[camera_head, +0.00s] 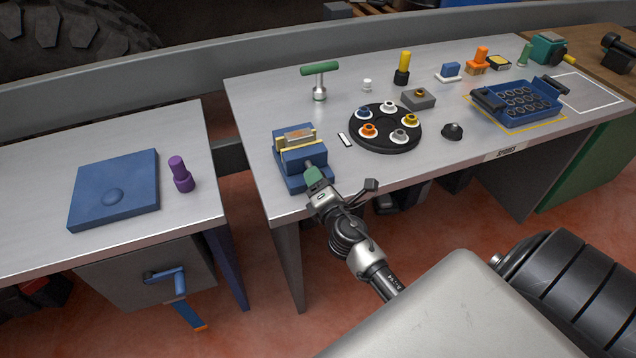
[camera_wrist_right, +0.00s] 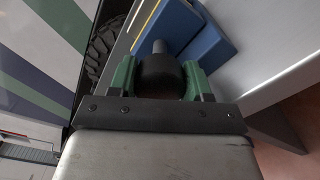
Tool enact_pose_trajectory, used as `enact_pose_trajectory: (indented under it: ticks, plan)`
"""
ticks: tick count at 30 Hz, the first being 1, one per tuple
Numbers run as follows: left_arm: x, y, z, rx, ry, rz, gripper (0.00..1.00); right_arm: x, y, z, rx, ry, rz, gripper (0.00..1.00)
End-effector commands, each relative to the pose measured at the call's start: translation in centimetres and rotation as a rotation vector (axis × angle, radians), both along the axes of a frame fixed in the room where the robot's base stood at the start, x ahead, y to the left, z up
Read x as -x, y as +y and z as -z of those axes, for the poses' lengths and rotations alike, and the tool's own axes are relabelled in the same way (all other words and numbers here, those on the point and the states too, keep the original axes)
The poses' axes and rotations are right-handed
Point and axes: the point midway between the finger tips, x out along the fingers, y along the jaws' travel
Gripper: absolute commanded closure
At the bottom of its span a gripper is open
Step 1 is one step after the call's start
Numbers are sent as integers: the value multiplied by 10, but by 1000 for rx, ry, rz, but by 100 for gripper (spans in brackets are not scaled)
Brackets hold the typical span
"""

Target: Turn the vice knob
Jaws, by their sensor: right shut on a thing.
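The blue vice (camera_head: 302,152) stands at the near left corner of the middle workbench, with a brownish block (camera_head: 299,137) between its yellowish jaw faces. My right gripper (camera_head: 313,176) is at the near side of the vice, with its green fingers closed around the knob. In the right wrist view, the dark round knob (camera_wrist_right: 161,75) sits between the two green fingers of the right gripper (camera_wrist_right: 160,82), and a grey shaft (camera_wrist_right: 159,46) runs from it to the blue vice body (camera_wrist_right: 190,30). In the head view the fingers mostly hide the knob. My left gripper is out of view.
A green T-handle tool (camera_head: 320,80) stands behind the vice. A black round tray (camera_head: 385,128) with several coloured rings is to its right, and a blue crate (camera_head: 530,103) farther right. A gap separates the left bench (camera_head: 40,190), which holds a blue plate (camera_head: 116,190) and purple peg (camera_head: 181,174).

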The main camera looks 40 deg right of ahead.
Motion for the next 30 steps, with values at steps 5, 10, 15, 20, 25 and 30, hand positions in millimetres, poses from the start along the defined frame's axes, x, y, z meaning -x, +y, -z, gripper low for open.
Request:
enact_pose_trajectory:
  ticks: [5,10,15,20,25,30]
  plan:
    - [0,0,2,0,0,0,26,1,1,3,-36,-2,-1,75]
    - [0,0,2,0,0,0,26,1,1,4,-47,-4,-1,75]
    - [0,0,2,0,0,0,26,1,1,4,-48,-3,-1,75]
    - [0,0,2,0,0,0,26,2,1,4,-47,-2,-1,47]
    - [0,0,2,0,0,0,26,1,1,3,-46,-5,0,26]
    - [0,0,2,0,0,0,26,1,0,2,-45,-7,0,26]
